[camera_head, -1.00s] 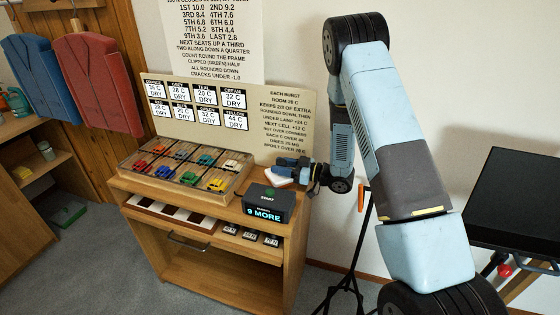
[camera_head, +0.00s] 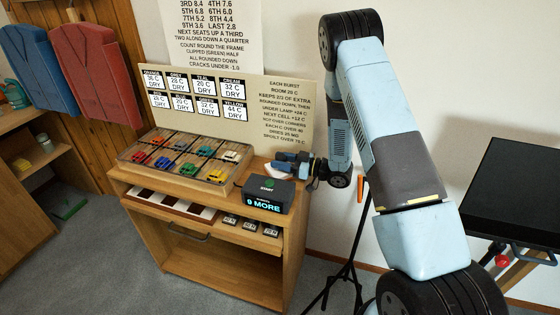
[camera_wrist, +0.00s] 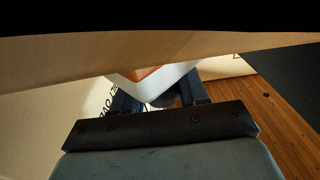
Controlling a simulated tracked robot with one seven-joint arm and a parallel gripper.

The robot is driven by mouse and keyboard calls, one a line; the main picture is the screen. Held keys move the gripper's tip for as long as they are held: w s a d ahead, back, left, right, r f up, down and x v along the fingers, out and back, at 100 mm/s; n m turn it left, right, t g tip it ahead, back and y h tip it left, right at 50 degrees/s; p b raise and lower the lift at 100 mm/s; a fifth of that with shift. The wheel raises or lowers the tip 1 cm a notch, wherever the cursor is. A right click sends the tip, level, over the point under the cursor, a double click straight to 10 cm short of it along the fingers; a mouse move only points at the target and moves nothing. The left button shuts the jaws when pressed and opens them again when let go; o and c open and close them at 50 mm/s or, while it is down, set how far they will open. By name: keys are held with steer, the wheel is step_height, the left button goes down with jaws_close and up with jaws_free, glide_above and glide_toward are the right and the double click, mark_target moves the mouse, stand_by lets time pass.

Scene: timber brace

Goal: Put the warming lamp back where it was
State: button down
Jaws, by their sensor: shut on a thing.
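My gripper (camera_head: 282,163) is at the back right of the wooden cabinet top (camera_head: 236,200), just behind the dark display box. It is shut on a white, box-like piece with an orange inner face, which looks like the warming lamp (camera_wrist: 172,78). In the wrist view the lamp sits between my fingers (camera_wrist: 155,98), tilted in the picture. In the head view it is mostly hidden by my gripper and the box. I cannot tell whether it touches the cabinet top. A tray of small coloured cars (camera_head: 187,157) stands left of my gripper.
The display box (camera_head: 267,193) reads "9 MORE" and stands close in front of my gripper. A signboard (camera_head: 240,100) rises behind the tray. A black tripod stand (camera_head: 350,240) stands right of the cabinet. A black-topped bench (camera_head: 515,190) is at the far right.

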steer(key=shift+f, duration=0.35)
steer(key=c, duration=0.5)
jaws_free()
